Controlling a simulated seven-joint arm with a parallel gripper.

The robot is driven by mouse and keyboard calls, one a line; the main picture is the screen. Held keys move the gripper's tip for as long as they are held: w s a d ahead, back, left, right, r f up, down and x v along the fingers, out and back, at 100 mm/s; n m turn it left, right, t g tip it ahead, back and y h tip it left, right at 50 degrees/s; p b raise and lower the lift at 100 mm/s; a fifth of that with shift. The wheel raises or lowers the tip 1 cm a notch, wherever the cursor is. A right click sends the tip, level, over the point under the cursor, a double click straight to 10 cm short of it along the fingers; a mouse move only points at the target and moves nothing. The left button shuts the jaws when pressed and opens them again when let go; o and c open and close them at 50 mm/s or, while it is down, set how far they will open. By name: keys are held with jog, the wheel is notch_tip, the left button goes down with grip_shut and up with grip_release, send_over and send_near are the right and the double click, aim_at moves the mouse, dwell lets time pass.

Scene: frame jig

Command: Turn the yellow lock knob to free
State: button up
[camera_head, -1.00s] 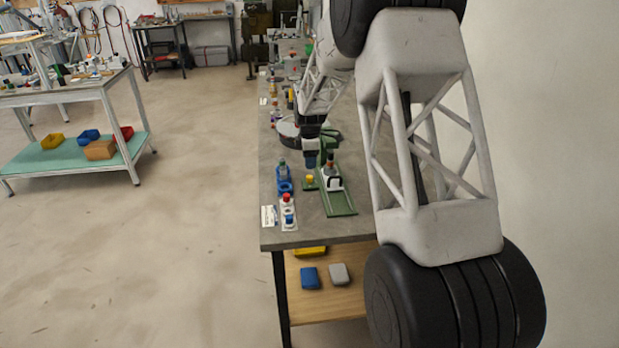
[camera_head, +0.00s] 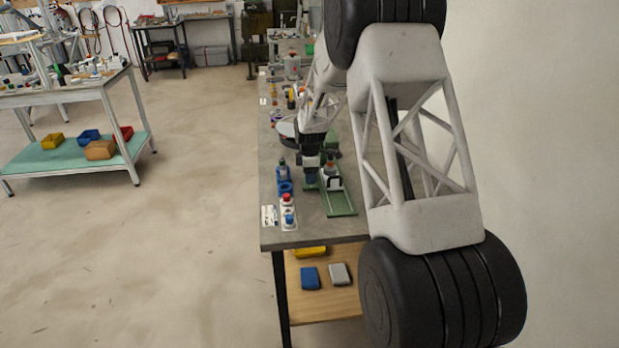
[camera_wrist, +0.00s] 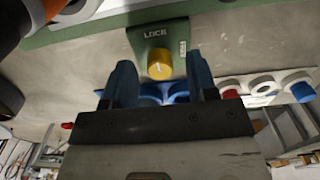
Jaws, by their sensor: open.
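The yellow lock knob (camera_wrist: 160,64) sits on a small green plate (camera_wrist: 150,38) in the wrist view. The plate reads LOCK above the knob, with a smaller label to its right that looks like FREE. A pale mark on the knob points roughly towards LOCK. My gripper (camera_wrist: 161,77) is open, with its blue fingers to the left and right of the knob; I cannot tell whether they touch it. In the head view my gripper (camera_head: 311,178) is low over the workbench and hides the knob.
A green tray (camera_head: 341,204) lies just right of my gripper on the bench (camera_head: 330,229). Blue holders (camera_head: 285,187) and a white rack (camera_head: 288,222) with red and blue caps stand to its left. An orange and black object (camera_wrist: 25,15) fills the wrist view's upper left.

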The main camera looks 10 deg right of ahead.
jog(key=shift+f, duration=0.6)
jog(key=shift+c, duration=0.2)
jog(key=c, duration=0.9)
